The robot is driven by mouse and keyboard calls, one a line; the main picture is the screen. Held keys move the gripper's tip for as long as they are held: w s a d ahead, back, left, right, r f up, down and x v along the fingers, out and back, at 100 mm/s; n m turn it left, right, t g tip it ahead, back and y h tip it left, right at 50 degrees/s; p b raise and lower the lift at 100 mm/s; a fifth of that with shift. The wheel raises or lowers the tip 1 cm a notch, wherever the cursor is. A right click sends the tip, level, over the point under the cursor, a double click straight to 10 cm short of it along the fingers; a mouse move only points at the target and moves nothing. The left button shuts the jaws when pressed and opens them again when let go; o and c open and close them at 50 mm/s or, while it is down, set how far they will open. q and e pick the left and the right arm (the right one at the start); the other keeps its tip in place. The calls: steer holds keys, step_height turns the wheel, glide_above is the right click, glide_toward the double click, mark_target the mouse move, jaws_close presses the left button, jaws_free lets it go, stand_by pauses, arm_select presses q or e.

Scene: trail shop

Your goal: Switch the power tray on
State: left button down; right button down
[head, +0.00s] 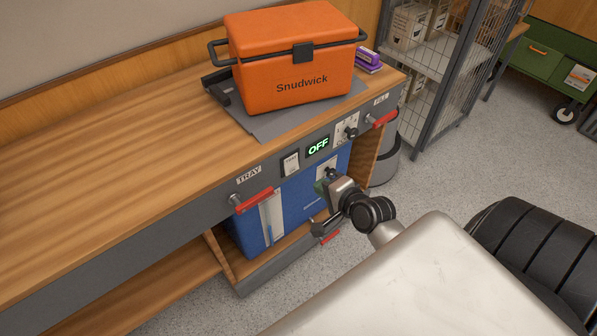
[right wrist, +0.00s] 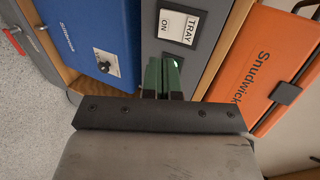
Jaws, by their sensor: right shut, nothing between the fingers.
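The power tray's switch (head: 290,163) is a white rocker in a dark frame on the grey front panel of the bench. In the right wrist view the rocker (right wrist: 179,27) reads "TRAY ON". To its right in the head view, a small display (head: 318,147) glows green with "OFF". My right gripper (head: 321,186) is shut and empty, below the display and in front of the blue unit. In the right wrist view its green fingertips (right wrist: 163,62) are near the lower edge of the rocker frame; whether they touch cannot be told. My left gripper is not in view.
An orange cool box (head: 290,65) marked "Snudwick" stands on a grey mat (head: 262,124) on the bench top. A black knob (head: 351,132) and red handles (head: 254,200) project from the panel. A blue unit (head: 290,212) stands underneath. A wire cage (head: 450,75) stands beyond the bench.

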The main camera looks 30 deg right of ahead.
mark_target(292, 164)
steer(key=x, duration=0.6)
steer(key=r+b+x, duration=0.1)
steer(key=x, duration=0.3)
steer(key=shift+w, duration=0.2)
steer(key=shift+w+f+b, duration=0.1)
steer(key=shift+f+b, duration=0.15)
steer(key=shift+b, duration=0.25)
steer(key=shift+r, duration=0.25)
steer(key=shift+r+t+p, duration=0.3)
steer(key=shift+r+p, duration=0.6)
steer(key=shift+p, duration=0.3)
steer(key=shift+a, duration=0.1)
steer(key=shift+f, duration=0.1)
